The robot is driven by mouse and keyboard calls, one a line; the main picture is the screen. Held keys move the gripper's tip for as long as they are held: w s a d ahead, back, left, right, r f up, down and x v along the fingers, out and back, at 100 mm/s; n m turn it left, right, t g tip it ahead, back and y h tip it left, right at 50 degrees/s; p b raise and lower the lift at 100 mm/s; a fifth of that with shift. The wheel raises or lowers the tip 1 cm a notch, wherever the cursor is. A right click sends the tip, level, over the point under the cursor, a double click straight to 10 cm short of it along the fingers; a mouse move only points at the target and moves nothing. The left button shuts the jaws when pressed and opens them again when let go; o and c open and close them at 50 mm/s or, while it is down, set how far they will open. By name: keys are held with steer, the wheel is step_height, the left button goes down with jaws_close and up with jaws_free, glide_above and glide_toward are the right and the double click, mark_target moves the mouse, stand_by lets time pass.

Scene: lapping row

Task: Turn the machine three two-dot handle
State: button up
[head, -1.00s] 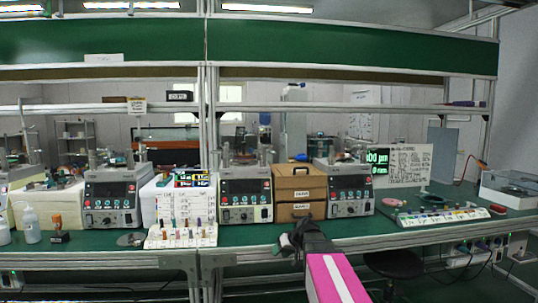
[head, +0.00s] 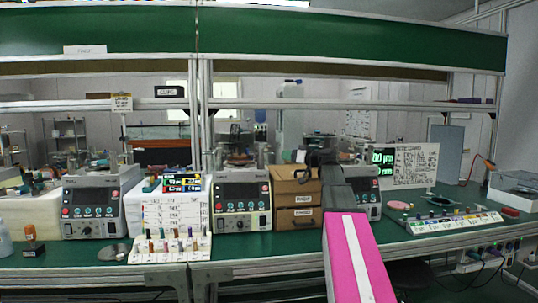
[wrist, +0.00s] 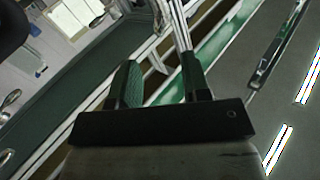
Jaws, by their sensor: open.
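Three grey lapping machines with dark display panels stand along the bench in the head view: a left one (head: 93,208), a middle one (head: 242,203) and a right one (head: 374,204). My arm covers much of the right one. I cannot tell a two-dot handle on any of them; the marks are too small. My gripper (head: 312,158) is raised in front of the brown drawer boxes and the right machine. In the wrist view, my gripper (wrist: 160,80) has its two dark fingers apart with nothing held between them, facing shelf rails and ceiling lights.
Brown drawer boxes (head: 292,205) stand between the middle and right machines. A rack of small coloured pieces (head: 170,247) sits at the front left, another labelled strip (head: 450,220) at the right. A shelf rail (head: 300,104) runs above the bench (head: 285,240).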

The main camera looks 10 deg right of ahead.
mark_target(270, 153)
steer(key=x, duration=1)
steer(key=shift+w+a+f, duration=0.1)
steer(key=shift+w+a, duration=0.05)
steer(key=shift+a, duration=0.05)
jaws_close()
